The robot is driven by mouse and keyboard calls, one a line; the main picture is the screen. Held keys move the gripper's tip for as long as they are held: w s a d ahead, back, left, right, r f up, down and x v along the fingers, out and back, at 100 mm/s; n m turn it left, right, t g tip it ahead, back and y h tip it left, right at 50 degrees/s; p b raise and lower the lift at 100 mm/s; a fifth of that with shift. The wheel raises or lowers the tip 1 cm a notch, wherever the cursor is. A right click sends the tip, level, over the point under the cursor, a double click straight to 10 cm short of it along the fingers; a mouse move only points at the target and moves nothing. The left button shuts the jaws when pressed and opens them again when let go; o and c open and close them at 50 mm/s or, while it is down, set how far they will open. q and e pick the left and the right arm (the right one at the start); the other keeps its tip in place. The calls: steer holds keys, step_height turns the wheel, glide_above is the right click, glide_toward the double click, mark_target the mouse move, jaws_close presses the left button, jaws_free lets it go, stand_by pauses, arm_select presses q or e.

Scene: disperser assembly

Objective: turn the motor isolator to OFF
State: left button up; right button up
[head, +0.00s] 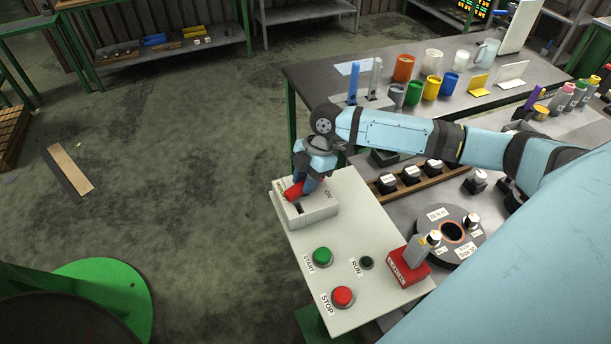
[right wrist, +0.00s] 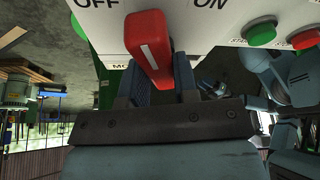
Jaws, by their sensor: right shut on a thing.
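The motor isolator is a pale box (head: 318,213) at the far left corner of the control panel, with a red handle (head: 293,190). My right gripper (head: 303,184) comes down over the box and is shut on this handle. In the right wrist view the red handle (right wrist: 150,50) stands between my two fingers (right wrist: 158,85). It lies between the OFF and ON labels, its far end leaning slightly toward OFF. In the head view the ON label shows, and my gripper covers part of the isolator. My left gripper is not in view.
The panel (head: 350,235) also carries a green START button (head: 322,257), a red STOP button (head: 342,297), a dark RUN lamp (head: 366,263) and a red block (head: 408,268). A bench (head: 310,85) with colored cups stands behind.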

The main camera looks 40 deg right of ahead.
steer(key=n+g, duration=0.1)
steer(key=n, duration=0.2)
steer(key=shift+w+r+p, duration=0.1)
steer(key=shift+p, duration=0.25)
steer(key=n+g, duration=0.1)
steer(key=n, duration=0.1)
steer(key=shift+n+h, duration=0.3)
steer(key=shift+n, duration=0.1)
steer(key=n+g+h, duration=0.1)
steer(key=n, duration=0.3)
steer(key=shift+a+p, duration=0.1)
steer(key=shift+p, duration=0.2)
steer(key=n+h, duration=0.1)
steer(key=n, duration=0.3)
steer(key=shift+w+g+h, duration=0.1)
steer(key=shift+g+h, duration=0.3)
steer(key=shift+n, duration=0.4)
steer(key=o, duration=0.9)
